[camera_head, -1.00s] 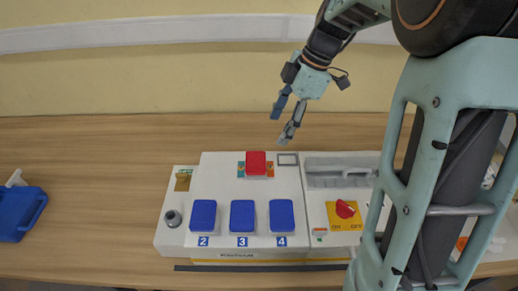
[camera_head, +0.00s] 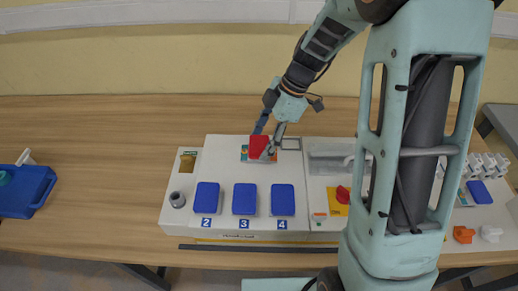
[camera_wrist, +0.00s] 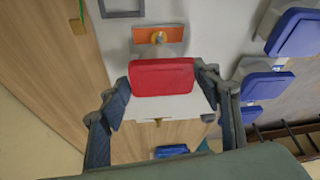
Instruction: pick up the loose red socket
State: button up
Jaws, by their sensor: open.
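The red socket (camera_head: 259,147) stands at the back of the white socket board (camera_head: 224,165), on a small coloured patch. In the wrist view the red socket (camera_wrist: 162,77) shows between my two fingers, with an orange plate (camera_wrist: 158,35) beyond it. My gripper (camera_head: 266,141) is open and points down at the red socket, one finger on each side of it. In the wrist view my gripper (camera_wrist: 170,108) has a finger near each end of the socket. I cannot tell whether either finger touches it.
Blue sockets (camera_head: 244,199) line the board's front, above number labels. A red switch (camera_head: 343,194) on a yellow plate is right of them. A blue bin (camera_head: 24,190) stands far left. White and orange parts lie far right. The wooden table between bin and board is clear.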

jog(key=shift+s+a+f, duration=0.1)
jog(key=shift+f, duration=0.2)
jog(key=shift+c, duration=0.4)
jog(key=c, duration=1.2)
jog(key=shift+c, duration=0.2)
jog(key=shift+r, duration=0.5)
notch_tip(320, 180, up, 2)
jog(key=shift+r, duration=0.2)
jog(key=s+d+r+b, duration=0.3)
jog(key=s+d+r, duration=0.5)
jog(key=d, duration=0.3)
jog(key=shift+s+r, duration=0.2)
jog(key=shift+r, duration=0.65)
